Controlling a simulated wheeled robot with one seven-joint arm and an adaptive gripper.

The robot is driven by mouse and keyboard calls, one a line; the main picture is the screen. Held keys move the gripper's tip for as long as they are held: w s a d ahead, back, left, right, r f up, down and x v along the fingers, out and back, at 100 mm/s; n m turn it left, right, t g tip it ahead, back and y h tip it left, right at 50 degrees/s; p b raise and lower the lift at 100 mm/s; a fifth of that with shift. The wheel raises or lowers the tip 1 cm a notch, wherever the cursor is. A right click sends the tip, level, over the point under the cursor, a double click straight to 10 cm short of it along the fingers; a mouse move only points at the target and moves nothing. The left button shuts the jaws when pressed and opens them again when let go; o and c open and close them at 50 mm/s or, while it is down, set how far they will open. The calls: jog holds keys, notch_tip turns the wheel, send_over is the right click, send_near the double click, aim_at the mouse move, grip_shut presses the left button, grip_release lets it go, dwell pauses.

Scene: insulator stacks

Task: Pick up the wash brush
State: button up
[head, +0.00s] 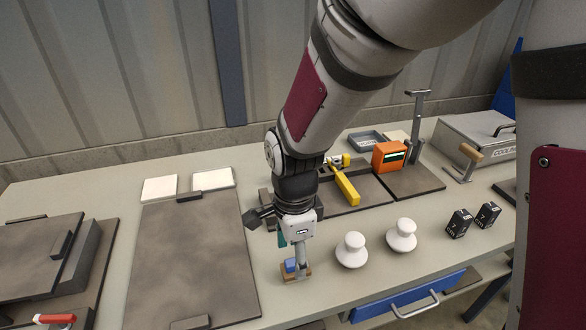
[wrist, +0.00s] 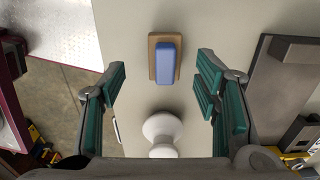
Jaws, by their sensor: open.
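The wash brush appears to be the small wooden block with a blue top (head: 290,269), lying on the table near its front edge. In the wrist view the wash brush (wrist: 166,61) lies upright in the picture, between and beyond the fingertips, with bare table around it. My gripper (head: 292,250) points down above the brush in the head view and partly hides it. In the wrist view my gripper (wrist: 161,78) has its teal fingers wide apart, with nothing held. The fingers look clear of the brush; the exact height gap is hard to tell.
Two white insulators (head: 352,250) (head: 401,236) stand right of the brush; one insulator (wrist: 162,132) shows between the finger bases. A dark plate (head: 188,262) lies left. Two black blocks (head: 459,223) (head: 487,214) stand farther right. A blue drawer (head: 409,296) hangs below the front edge.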

jog(key=f, duration=0.2)
jog(key=f+b, duration=0.1)
jog(key=f, duration=0.1)
jog(key=shift+w+d+f, duration=0.1)
jog(key=shift+w+d, duration=0.1)
jog(key=shift+w, duration=0.15)
jog(key=shift+f, duration=0.55)
jog(key=c, duration=1.3)
